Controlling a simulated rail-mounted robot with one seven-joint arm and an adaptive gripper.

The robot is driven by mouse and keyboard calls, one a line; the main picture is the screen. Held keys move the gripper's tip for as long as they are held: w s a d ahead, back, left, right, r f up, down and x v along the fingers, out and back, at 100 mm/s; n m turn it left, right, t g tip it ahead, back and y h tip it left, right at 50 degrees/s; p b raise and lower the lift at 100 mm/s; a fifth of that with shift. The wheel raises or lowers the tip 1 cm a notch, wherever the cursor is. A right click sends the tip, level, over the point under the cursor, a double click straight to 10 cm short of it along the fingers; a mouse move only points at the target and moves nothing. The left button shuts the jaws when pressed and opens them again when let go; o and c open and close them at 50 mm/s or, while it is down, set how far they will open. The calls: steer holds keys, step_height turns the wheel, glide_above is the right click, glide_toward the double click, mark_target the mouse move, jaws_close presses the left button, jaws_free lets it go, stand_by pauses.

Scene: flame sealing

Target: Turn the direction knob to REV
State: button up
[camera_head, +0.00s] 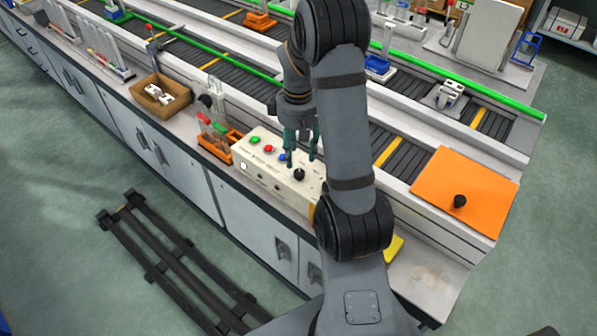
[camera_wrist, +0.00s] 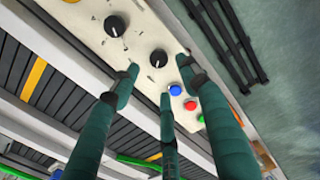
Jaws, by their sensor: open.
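The cream control box (camera_head: 262,172) stands on the bench front. Two black round knobs with white pointer marks are on it in the wrist view: one beside the blue button (camera_wrist: 158,58), the other farther up-left (camera_wrist: 116,26). One black knob shows in the head view (camera_head: 299,174). The labels are too small to read, so I cannot tell which is the direction knob. My gripper (camera_wrist: 160,72), with teal fingers, is open over the box, also in the head view (camera_head: 302,156). Its fingertips lie around the knob beside the blue button; contact cannot be told.
Blue (camera_wrist: 175,90), red (camera_wrist: 190,105) and green (camera_wrist: 200,118) buttons sit in a row beside the fingers. An orange rack (camera_head: 222,146) stands left of the box. The conveyor (camera_head: 240,105) runs behind. An orange plate (camera_head: 465,190) with a black knob lies right.

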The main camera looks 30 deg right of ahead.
mark_target(299, 172)
step_height(299, 172, down, 7)
steer(key=shift+s+d, duration=0.1)
steer(key=shift+s, duration=0.05)
steer(key=shift+c, duration=1.1)
jaws_close()
